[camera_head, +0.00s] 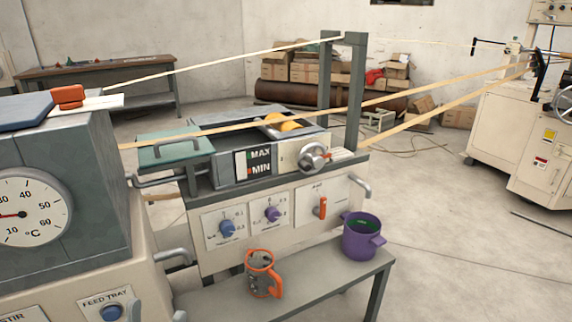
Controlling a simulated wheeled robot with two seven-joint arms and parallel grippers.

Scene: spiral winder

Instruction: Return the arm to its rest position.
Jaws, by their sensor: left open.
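Neither of my arms nor my grippers can be made out in the head view. The winder's resin-bath machine (215,262) stands in the middle, with a teal lid (172,150) open at its left and a MAX/MIN level gauge (258,161) on its front. A silver valve knob (314,156) sits to the right of the gauge. Pale strands (225,127) run over the machine from the left toward the beige winder (535,125) at the right.
An orange mug (262,276) and a purple pot (362,237) stand on a low grey bench (330,277) in front. A dial cabinet (100,165) fills the left side. A workbench (100,72) and boxes (310,65) are at the back. Open floor (460,250) lies at the right.

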